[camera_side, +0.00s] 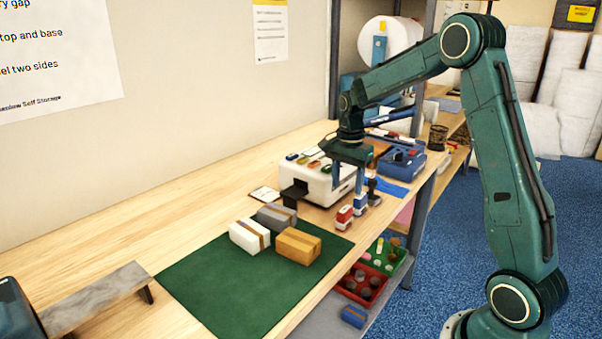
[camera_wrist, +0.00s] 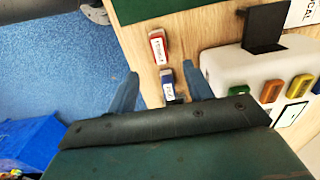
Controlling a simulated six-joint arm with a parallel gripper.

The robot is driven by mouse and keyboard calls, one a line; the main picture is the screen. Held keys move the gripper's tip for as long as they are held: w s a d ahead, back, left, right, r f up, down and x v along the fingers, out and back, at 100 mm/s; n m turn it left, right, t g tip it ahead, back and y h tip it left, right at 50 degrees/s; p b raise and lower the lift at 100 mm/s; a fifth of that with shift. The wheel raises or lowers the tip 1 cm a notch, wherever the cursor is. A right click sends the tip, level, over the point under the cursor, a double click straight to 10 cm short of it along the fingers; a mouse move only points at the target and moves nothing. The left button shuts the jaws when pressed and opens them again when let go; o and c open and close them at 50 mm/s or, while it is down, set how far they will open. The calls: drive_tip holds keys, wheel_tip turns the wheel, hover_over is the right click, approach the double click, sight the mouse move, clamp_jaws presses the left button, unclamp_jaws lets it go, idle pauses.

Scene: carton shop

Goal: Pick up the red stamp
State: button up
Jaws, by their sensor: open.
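The red stamp (camera_side: 344,217) stands on the wooden bench near its front edge, with a white label on its side. It also shows in the wrist view (camera_wrist: 158,46), just beyond my fingertips. A blue stamp (camera_side: 360,203) stands right behind it; in the wrist view the blue stamp (camera_wrist: 167,82) lies between the lines of my fingers. My gripper (camera_side: 348,186) points down above the bench, open and empty. In the wrist view its two blue fingers (camera_wrist: 162,72) are spread apart, with the red stamp ahead of them.
A white machine (camera_side: 318,186) with coloured pieces on top stands close beside the stamps. A blue box (camera_side: 402,160) stands further back. The bench edge is close on the stamps' other side.

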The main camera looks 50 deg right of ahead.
sight(345, 209)
drive_tip(key=shift+f, duration=3.1)
drive_tip(key=shift+a+f, duration=0.1)
drive_tip(key=shift+f, duration=2.45)
drive_tip(key=c, duration=1.1)
wheel_tip(345, 209, up, 20)
drive_tip(key=shift+r, duration=0.1)
